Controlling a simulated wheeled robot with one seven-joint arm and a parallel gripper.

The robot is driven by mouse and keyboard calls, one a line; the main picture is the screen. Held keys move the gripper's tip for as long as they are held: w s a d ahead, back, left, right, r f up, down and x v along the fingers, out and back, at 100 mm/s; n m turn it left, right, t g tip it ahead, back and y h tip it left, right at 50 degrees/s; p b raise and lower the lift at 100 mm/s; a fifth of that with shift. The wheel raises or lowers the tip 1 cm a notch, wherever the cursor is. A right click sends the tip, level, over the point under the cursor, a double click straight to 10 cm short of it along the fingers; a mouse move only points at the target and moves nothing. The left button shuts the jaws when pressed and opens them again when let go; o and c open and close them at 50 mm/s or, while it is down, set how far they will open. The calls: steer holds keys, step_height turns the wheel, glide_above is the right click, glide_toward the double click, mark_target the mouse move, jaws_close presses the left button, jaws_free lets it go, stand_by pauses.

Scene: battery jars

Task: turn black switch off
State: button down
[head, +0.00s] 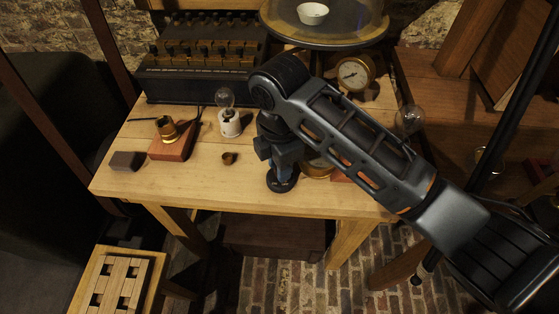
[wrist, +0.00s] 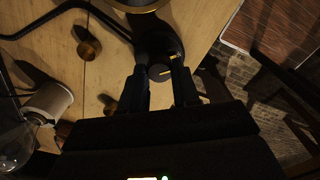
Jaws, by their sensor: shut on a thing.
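The black switch (head: 282,184) is a round dark base near the front edge of the wooden table, mostly hidden under my gripper in the head view. My gripper (head: 281,170) points down onto it. In the wrist view the switch (wrist: 159,42) shows a dark round body with a small knob (wrist: 160,72) bearing a pale line. My gripper's two fingers (wrist: 161,80) lie on either side of this knob and are shut on it. The contact itself is dark and hard to see.
Behind stand a battery case (head: 195,83) and a gauge (head: 353,73).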

steer(key=shift+n, duration=0.6)
steer(key=c, duration=0.8)
jaws_free()
steer(key=shift+r, duration=0.1)
step_height(320, 180, up, 8)
steer(key=shift+f, duration=0.2)
